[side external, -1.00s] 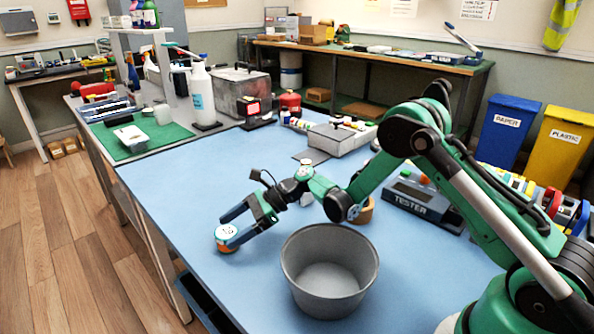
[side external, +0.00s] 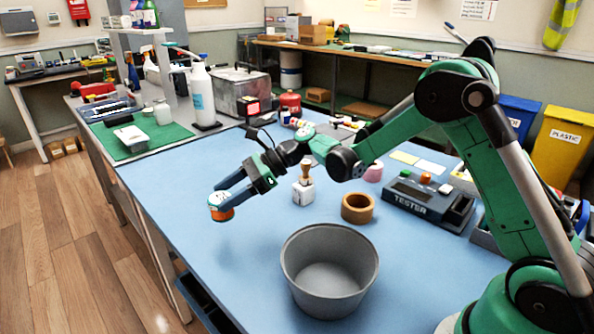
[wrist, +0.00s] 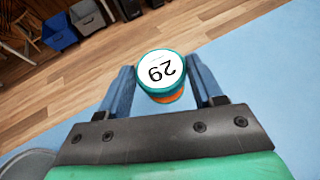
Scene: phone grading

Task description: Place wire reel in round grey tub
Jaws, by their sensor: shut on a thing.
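In the wrist view my gripper's two blue fingers (wrist: 163,88) are on either side of the reel. The round grey tub (side external: 290,262) stands upright on the table, to the right of the reel and nearer the camera. The tub looks empty.
A brown ring (side external: 357,209) and a white block with a wooden-handled tool (side external: 303,190) stand behind the tub. The tester box (side external: 418,199) is to the right. The table between reel and tub is clear.

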